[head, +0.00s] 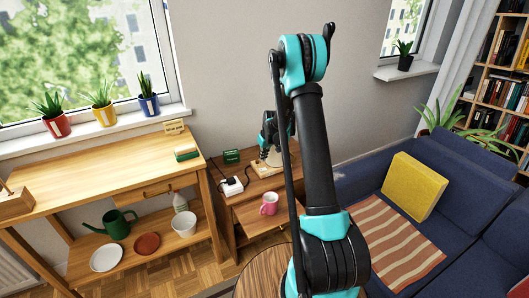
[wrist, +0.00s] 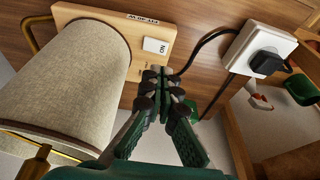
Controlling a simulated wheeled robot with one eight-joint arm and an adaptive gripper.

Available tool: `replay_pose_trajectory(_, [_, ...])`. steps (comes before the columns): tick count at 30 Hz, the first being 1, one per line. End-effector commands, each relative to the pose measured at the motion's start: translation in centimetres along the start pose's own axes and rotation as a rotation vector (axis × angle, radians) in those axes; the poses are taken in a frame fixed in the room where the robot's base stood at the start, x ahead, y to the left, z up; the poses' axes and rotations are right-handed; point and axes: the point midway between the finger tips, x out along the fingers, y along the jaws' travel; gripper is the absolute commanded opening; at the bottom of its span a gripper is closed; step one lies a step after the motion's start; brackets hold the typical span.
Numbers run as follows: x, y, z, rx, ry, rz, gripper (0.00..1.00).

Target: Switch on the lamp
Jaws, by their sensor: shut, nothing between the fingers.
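The lamp has a beige fabric shade (wrist: 68,85) at the left of the wrist view, with brass-coloured metal parts beside it. The shade shows no clear glow. In the head view, the board (head: 262,171) shows on a small wooden cabinet, and my arm hides much of the lamp.
A white socket box (wrist: 258,48) with a black plug and cable sits right of the gripper. A pink mug (head: 269,204) stands on the cabinet's lower shelf. A wooden bench (head: 100,167) stands left, a blue sofa (head: 355,185) right.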

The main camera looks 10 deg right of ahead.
Motion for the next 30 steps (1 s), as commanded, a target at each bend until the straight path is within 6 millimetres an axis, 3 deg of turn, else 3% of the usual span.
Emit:
replay_pose_trajectory(6, [3.6,-0.2,0.4,-0.001,0.0,0.0,0.0])
replay_pose_trajectory(10, [4.9,-0.3,0.8,-0.002,0.0,0.0,0.0])
replay_pose_trajectory(30, [6.5,-0.7,1.3,-0.001,0.0,0.0,0.0])
